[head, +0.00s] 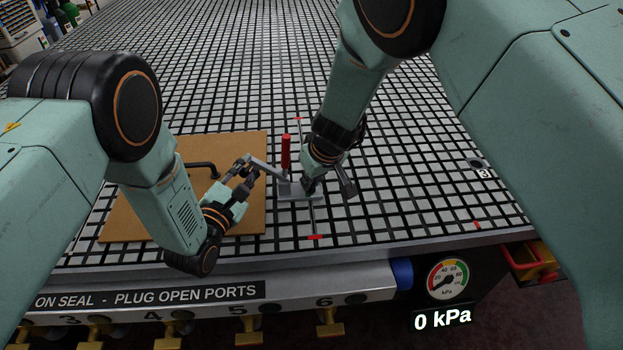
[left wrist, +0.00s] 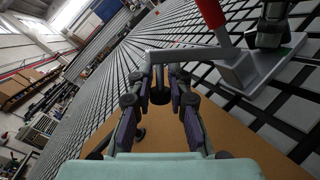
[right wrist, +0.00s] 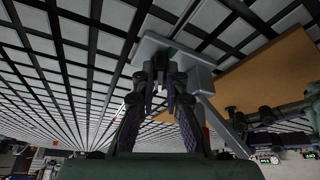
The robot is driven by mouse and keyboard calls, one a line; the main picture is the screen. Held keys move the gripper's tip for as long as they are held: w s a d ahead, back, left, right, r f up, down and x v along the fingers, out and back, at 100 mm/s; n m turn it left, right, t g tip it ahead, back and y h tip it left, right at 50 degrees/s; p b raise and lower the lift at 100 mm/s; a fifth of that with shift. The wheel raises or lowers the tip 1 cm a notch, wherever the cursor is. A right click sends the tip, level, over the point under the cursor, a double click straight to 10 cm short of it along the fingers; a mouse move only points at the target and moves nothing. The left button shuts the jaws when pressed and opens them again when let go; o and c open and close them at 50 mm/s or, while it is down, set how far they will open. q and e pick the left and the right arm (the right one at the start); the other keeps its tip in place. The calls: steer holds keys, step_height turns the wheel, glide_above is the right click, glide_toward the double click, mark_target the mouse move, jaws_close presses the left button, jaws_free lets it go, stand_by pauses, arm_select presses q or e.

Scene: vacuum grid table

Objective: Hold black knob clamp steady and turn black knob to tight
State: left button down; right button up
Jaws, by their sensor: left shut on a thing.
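The clamp's grey base (head: 300,189) stands on the grid table with its red handle (head: 286,150) upright. Its grey arm (left wrist: 188,54) reaches out over the brown board. The black knob (left wrist: 159,94) hangs at the arm's free end, between my left fingers. My left gripper (head: 250,172) is shut on it; the left wrist view also shows the gripper (left wrist: 161,78). My right gripper (head: 306,183) is at the clamp base, with its fingertips (right wrist: 163,78) over the base in the right wrist view. Whether they grip the clamp is unclear.
A brown board (head: 125,215) lies under the clamp arm, with a black bent handle (head: 203,167) on it. Red-tipped marks (head: 315,237) lie by the clamp. A gauge (head: 448,279) and the 0 kPa display (head: 441,319) are on the front edge. The grid farther back is clear.

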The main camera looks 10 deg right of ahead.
steer(key=shift+o, duration=0.8)
steer(key=n, duration=0.2)
steer(key=n+g+y, duration=0.1)
steer(key=n, duration=0.1)
steer(key=n+y, duration=0.1)
steer(key=shift+w+d+n, duration=0.25)
steer(key=shift+n, duration=0.15)
steer(key=n+g, duration=0.1)
steer(key=n, duration=0.3)
steer(key=shift+w+d+g+y, duration=0.1)
steer(key=shift+w+g+y, duration=0.05)
steer(key=shift+g+y, duration=0.2)
steer(key=n+g, duration=0.1)
steer(key=n, duration=0.2)
steer(key=shift+w, duration=0.15)
steer(key=d+r+m, duration=0.4)
steer(key=r+m, duration=0.7)
steer(key=m, duration=0.5)
steer(key=shift+d+r, duration=0.25)
steer(key=shift+r, duration=0.05)
